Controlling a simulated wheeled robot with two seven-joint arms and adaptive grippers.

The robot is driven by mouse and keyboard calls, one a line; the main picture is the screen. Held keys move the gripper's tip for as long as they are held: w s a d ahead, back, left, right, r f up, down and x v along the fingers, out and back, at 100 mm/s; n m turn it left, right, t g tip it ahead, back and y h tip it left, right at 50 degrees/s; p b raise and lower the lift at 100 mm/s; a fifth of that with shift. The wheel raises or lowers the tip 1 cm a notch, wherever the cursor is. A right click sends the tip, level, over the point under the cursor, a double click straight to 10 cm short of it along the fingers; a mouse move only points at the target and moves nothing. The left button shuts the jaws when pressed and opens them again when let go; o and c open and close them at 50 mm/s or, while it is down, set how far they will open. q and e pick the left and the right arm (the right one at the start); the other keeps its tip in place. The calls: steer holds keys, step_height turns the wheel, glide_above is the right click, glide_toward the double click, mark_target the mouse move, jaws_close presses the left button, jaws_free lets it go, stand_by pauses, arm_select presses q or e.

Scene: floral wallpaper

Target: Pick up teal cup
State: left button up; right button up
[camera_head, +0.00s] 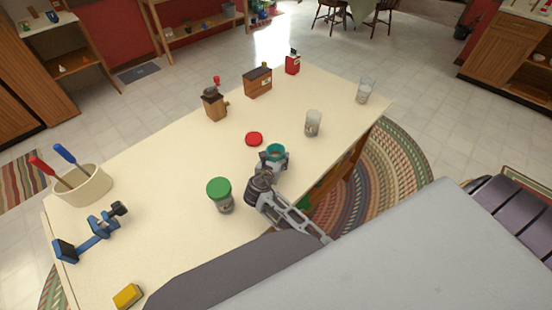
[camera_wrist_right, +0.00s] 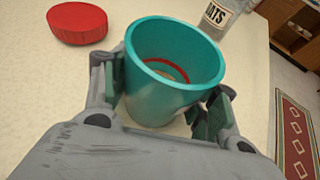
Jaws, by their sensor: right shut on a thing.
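The teal cup (camera_head: 275,152) is upright near the middle of the table's near side in the head view. My right gripper (camera_head: 271,163) is shut on it. In the right wrist view the teal cup (camera_wrist_right: 172,66) fills the middle, with one finger on each side of its wall. Its rim is open toward the camera and a reddish ring shows inside. My right gripper (camera_wrist_right: 162,100) hides part of its lower side. I cannot tell whether the cup's base touches the table. My left gripper is not in view.
A red lid (camera_head: 254,139) lies just beyond the cup. A green-lidded jar (camera_head: 220,195) stands to the left and a clear jar (camera_head: 313,123) to the right. A coffee grinder (camera_head: 214,104) and a wooden box (camera_head: 257,82) stand at the back. The table (camera_head: 165,165) is bare left of centre.

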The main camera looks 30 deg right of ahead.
steer(key=shift+r, duration=0.8)
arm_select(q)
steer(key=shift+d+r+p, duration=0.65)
arm_select(e)
step_height(320, 180, up, 8)
steer(key=shift+r, duration=0.25)
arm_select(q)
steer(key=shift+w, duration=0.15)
